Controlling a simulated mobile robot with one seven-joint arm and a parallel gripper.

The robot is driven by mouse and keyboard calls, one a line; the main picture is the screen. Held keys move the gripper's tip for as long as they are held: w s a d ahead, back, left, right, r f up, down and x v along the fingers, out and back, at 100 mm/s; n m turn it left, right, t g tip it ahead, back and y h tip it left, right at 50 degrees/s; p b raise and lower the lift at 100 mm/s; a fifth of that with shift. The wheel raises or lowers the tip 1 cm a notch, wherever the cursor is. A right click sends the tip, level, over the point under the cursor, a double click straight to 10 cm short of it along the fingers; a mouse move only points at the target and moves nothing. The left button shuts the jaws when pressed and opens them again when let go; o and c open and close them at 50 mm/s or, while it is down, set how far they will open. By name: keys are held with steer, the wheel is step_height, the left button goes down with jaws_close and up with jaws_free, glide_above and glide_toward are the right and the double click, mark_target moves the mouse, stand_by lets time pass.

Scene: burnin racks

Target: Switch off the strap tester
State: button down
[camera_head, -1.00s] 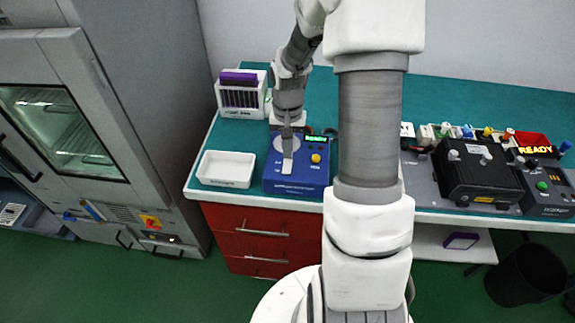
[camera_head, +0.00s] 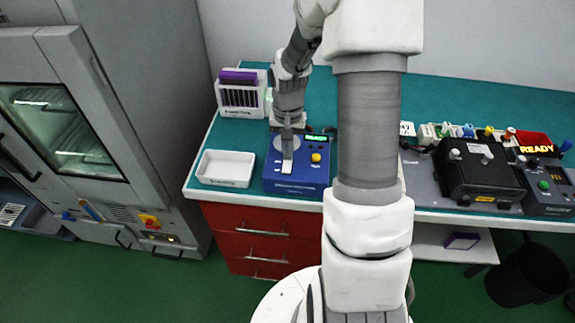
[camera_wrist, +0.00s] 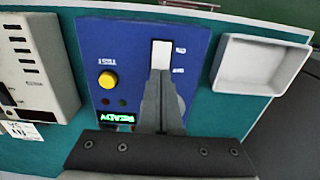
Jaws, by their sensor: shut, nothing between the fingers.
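The strap tester appears to be the blue box (camera_head: 297,188) at the left end of the bench; its front label is too small to read. It has a yellow TEST button (camera_wrist: 107,80), a lit green READY display (camera_wrist: 117,117) and a white switch (camera_wrist: 161,52) with small marks beside it. The switch also shows in the head view (camera_head: 287,167). My gripper (camera_wrist: 160,74) is shut and empty, its fingertips at the edge of the white switch. I cannot tell whether they touch it.
A white tray (camera_head: 226,180) sits left of the box, and a white rack (camera_head: 240,113) stands behind it. A grey cabinet (camera_head: 170,90) stands left of the bench.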

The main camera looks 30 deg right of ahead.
steer(key=shift+f+b, duration=0.35)
steer(key=shift+f, duration=0.15)
steer(key=shift+r, duration=0.15)
steer(key=shift+r+p, duration=2.45)
steer(key=shift+r, duration=0.95)
